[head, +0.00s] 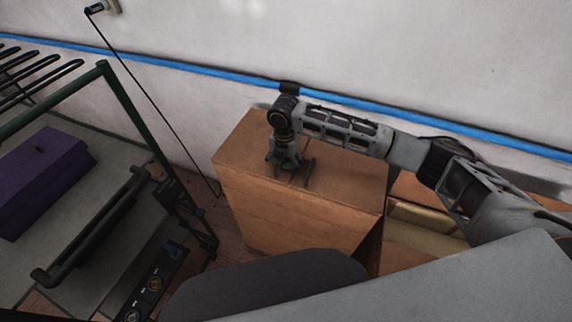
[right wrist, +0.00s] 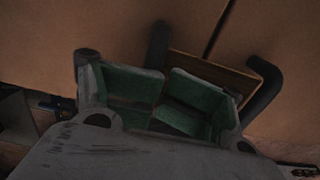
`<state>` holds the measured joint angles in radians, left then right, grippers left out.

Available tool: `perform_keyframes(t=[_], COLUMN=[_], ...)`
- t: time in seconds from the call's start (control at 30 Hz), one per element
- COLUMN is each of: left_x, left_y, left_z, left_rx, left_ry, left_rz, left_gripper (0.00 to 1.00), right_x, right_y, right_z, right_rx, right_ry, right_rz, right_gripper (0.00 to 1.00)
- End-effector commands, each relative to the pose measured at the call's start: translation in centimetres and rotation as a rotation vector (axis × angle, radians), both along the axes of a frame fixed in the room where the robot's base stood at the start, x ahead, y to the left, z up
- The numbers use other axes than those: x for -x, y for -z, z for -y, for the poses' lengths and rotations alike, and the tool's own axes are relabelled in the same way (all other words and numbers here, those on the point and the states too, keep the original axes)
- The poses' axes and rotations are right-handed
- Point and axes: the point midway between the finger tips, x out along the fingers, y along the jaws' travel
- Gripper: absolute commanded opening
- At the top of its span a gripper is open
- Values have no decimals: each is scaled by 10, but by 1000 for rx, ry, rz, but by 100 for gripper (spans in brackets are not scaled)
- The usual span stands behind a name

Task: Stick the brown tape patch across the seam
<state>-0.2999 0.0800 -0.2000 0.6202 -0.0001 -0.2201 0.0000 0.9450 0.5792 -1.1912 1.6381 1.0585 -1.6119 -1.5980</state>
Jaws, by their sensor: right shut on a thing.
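A closed brown cardboard box (head: 345,190) stands near the wall in the head view. My right gripper (head: 290,172) points down at its top. In the right wrist view a dark seam (right wrist: 218,28) runs between the box flaps. The brown tape patch (right wrist: 212,72) shows there as a flat brown strip between the two dark fingertips of my right gripper (right wrist: 212,68), which is shut on it. The patch lies close to the seam's near end; I cannot tell whether it touches the cardboard. In the head view the gripper hides the patch. My left gripper is not in view.
A dark-framed rack or cart (head: 120,85) stands left of the box, with a purple box (head: 42,180) on it. More cardboard (head: 425,217) lies right of the box, under my right arm. A white wall with a blue stripe (head: 200,74) runs behind.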

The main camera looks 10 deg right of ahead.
Motion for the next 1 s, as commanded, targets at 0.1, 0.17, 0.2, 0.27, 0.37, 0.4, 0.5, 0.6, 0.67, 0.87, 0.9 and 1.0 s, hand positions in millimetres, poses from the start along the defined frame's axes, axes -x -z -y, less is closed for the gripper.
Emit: perform_keyframes(t=[0.1, 0.17, 0.2, 0.27, 0.37, 0.4, 0.5, 0.6, 0.67, 0.87, 0.9, 1.0], left_x=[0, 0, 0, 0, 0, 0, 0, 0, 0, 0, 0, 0], left_y=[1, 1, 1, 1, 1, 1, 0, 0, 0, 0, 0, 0], left_z=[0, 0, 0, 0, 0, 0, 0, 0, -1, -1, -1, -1], left_rx=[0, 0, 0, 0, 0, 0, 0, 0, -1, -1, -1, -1], left_ry=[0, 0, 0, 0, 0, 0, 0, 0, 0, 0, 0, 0], left_rz=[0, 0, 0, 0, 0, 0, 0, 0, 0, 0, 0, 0], left_gripper=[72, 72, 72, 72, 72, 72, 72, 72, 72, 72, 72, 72], right_x=[1, 1, 1, 1, 1, 1, 1, 1, 1, 0, 0, 0], right_y=[2, 2, 2, 2, 2, 2, 2, 2, 2, 2, 2, 2], right_z=[-6, -6, -6, -6, -6, -5, -4, -3, -2, -1, -1, -1], right_rx=[-11, -11, -11, -10, -10, -10, -8, -6, -4, -4, -4, -2], right_ry=[-7, -7, -6, -7, -6, -6, -5, -3, -2, -1, -1, 0], right_rz=[2, 2, 2, 2, 2, 2, 1, 0, 1, 0, 0, 0], right_gripper=[24, 24, 24, 24, 52, 57, 70, 83, 90, 96, 96, 100])
